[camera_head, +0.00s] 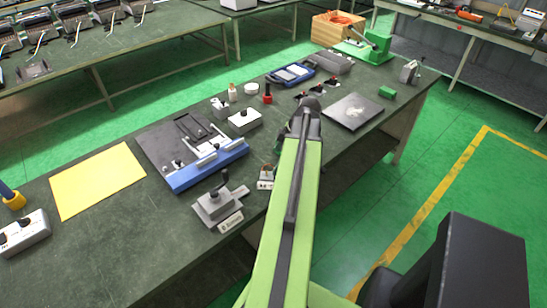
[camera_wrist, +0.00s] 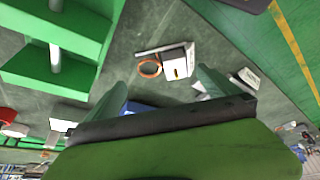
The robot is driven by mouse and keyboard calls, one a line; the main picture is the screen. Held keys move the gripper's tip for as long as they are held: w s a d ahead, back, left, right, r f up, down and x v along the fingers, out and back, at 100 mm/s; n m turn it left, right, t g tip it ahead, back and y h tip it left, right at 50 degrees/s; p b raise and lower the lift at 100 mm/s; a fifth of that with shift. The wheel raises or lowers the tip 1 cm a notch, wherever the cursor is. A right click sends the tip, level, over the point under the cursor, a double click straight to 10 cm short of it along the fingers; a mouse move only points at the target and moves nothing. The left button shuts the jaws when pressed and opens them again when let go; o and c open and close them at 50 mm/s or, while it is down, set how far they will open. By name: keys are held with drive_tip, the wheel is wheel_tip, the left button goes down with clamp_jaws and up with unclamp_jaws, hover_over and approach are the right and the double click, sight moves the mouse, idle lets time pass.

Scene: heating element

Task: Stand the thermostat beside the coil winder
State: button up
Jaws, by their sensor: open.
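A small white box with an orange loop beside it, which looks like the thermostat (camera_wrist: 177,63), lies on the bench in the wrist view. In the head view a small pale piece (camera_head: 265,178) beside my arm may be the same thing, but I cannot tell. A grey device with a black crank handle, which looks like the coil winder (camera_head: 213,206), stands near the bench's front edge in the head view. My gripper (camera_wrist: 163,90) is open and empty, with its fingers apart above the bench. In the head view my arm hides the gripper's tips and part of the bench.
A blue-edged fixture (camera_head: 208,170) lies behind the crank device, with a yellow sheet (camera_head: 97,180) to its left. White boxes, a red item (camera_head: 267,94) and a dark plate (camera_head: 353,111) stand farther along. Bare bench (camera_head: 120,245) lies at front left.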

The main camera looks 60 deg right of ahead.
drive_tip(key=p+v, duration=0.3)
drive_tip(key=v, duration=0.2)
drive_tip(key=shift+r, duration=0.1)
